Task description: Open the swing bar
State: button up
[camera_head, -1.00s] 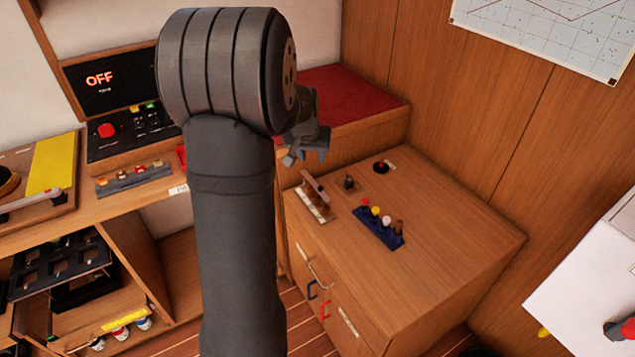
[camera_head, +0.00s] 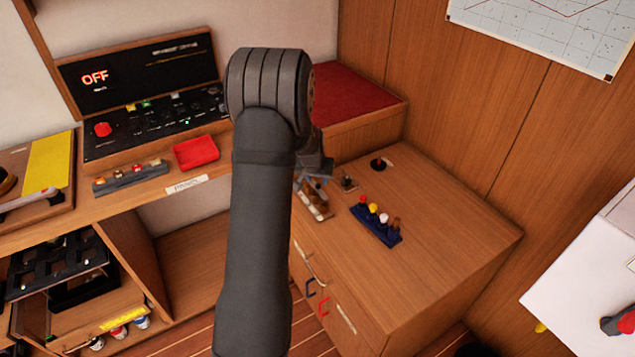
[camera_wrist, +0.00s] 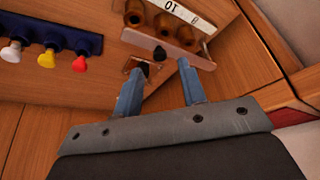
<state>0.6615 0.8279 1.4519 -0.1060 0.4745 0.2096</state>
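The swing bar (camera_wrist: 192,57) is a flat pinkish-brown bar in the wrist view, lying across in front of a row of brown pegs (camera_wrist: 160,24) beside a white strip (camera_wrist: 178,10) marked "10". A black knob (camera_wrist: 160,53) shows at the bar. My gripper (camera_wrist: 162,66) is open, its two blue fingers apart, with the fingertips close to the bar and the knob about between them. I cannot tell whether they touch. In the head view my gripper (camera_head: 314,172) is over the bar and largely hides it; the white strip (camera_head: 312,207) shows below.
A small plate with a black post (camera_head: 348,182) stands just right of the bar. A blue rack with coloured knobs (camera_head: 376,220) is further right, and it also shows in the wrist view (camera_wrist: 60,38). The cabinet top's right side is clear.

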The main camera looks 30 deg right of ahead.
aim_at(318, 185)
jog(key=shift+x, duration=1.6)
grip_shut()
